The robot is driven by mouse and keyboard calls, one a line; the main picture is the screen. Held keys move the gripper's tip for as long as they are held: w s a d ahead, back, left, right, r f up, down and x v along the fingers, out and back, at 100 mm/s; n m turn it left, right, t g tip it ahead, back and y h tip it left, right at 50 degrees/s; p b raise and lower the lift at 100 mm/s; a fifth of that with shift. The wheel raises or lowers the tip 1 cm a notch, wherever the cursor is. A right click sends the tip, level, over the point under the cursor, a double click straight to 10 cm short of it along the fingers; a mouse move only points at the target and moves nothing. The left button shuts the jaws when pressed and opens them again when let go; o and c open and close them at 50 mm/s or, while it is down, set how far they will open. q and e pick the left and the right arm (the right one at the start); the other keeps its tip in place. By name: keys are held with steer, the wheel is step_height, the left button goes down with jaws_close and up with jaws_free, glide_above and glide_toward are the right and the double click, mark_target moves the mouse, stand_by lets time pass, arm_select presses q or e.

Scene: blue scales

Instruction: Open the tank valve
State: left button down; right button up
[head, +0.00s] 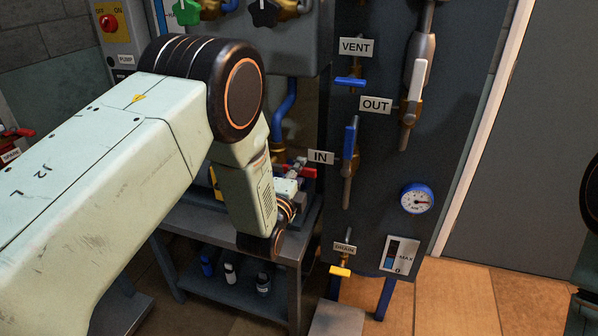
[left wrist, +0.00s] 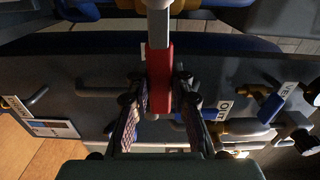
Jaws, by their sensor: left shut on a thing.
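A red valve handle (left wrist: 159,78) runs down the middle of the left wrist view, with a grey metal part at its top end. My left gripper (left wrist: 161,108) is shut on this handle, one dark padded finger on each side. In the head view the left gripper (head: 294,172) is at the red handle (head: 309,171), just left of the grey panel and below the IN label; my arm hides much of what is around it. No label for the red valve is legible. My right gripper is out of view.
The panel (head: 385,160) carries a blue VENT handle (head: 350,82), a blue IN handle (head: 350,137), a white OUT handle (head: 420,78), a yellow DRAIN handle (head: 340,271) and a round gauge (head: 417,199). A grey bench (head: 292,240) stands below. Tiled floor is clear at lower right.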

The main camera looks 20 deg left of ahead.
mark_target(278, 165)
arm_select(q)
steer(key=shift+r+n+p, duration=0.5)
steer(key=shift+r+n, duration=0.35)
steer(key=shift+n, duration=0.15)
steer(key=r+n, duration=0.1)
steer(key=n+p, duration=0.1)
steer(key=shift+w+a+r+n, duration=0.1)
steer(key=shift+a+r+n, duration=0.3)
steer(key=a+r+n, duration=0.1)
steer(key=n, duration=0.1)
steer(key=r+n+p, duration=0.1)
steer(key=n, duration=0.1)
steer(key=shift+a+r, duration=0.2)
steer(key=shift+a, duration=0.2)
steer(key=n, duration=0.1)
steer(key=a+r+n+p, duration=0.1)
steer(key=n, duration=0.1)
steer(key=shift+a, duration=0.3)
steer(key=shift+a+r+n, duration=0.25)
steer(key=shift+a+n, duration=0.25)
steer(key=shift+n, duration=0.4)
steer(key=shift+w+a+r+n, duration=0.15)
steer(key=shift+a+n, duration=0.5)
steer(key=shift+n, duration=0.35)
steer(key=shift+s+a+r+n, duration=0.1)
steer(key=shift+a+n, duration=0.55)
steer(key=shift+n, duration=0.35)
steer(key=shift+w, duration=0.1)
